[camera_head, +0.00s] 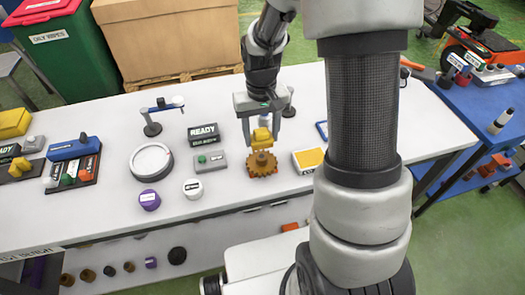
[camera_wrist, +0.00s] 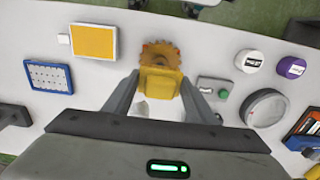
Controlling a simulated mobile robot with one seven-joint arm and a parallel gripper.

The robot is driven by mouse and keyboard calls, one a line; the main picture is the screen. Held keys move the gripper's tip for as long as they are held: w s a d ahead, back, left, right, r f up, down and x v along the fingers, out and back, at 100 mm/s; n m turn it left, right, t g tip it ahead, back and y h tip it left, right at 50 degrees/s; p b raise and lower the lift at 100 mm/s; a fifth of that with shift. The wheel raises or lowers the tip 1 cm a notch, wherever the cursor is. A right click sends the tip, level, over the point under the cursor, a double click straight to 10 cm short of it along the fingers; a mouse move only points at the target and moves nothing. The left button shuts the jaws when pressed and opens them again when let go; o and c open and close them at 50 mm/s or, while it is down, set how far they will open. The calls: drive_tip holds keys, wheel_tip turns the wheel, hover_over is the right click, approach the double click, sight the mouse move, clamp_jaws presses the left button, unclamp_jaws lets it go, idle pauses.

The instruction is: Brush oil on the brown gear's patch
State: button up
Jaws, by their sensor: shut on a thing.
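The brown gear (camera_head: 262,164) lies flat on the white table, and its toothed rim also shows in the wrist view (camera_wrist: 165,47). My gripper (camera_head: 261,118) is above the gear, pointing down, with its fingers closed on a yellow tool (camera_head: 261,138). In the wrist view the yellow tool (camera_wrist: 159,83) sits between the fingertips and covers the gear's near part. The tool's lower end is over or against the gear; I cannot tell whether it touches. The tool's tip and the gear's patch are hidden.
Left of the gear are a grey box with a green button (camera_head: 209,161), a READY sign (camera_head: 204,133), a white cap (camera_head: 193,188), a purple cap (camera_head: 149,199) and a round dial (camera_head: 151,162). A yellow-topped white box (camera_head: 308,160) stands close on the right. Bare table lies in front.

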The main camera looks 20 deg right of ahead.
drive_tip(key=shift+s+f+b, duration=0.25)
drive_tip(key=shift+f+b, duration=0.05)
drive_tip(key=shift+b, duration=0.2)
drive_tip(key=s+b, duration=0.2)
drive_tip(key=s, duration=0.1)
drive_tip(key=s+b, duration=0.2)
drive_tip(key=shift+f, duration=0.35)
drive_tip(key=shift+f, duration=0.1)
drive_tip(key=shift+f+b, duration=2.2)
drive_tip(key=shift+f, duration=0.65)
drive_tip(key=shift+f+b, duration=0.5)
drive_tip(key=shift+f, duration=0.1)
drive_tip(key=shift+w, duration=0.2)
drive_tip(key=shift+w, duration=0.3)
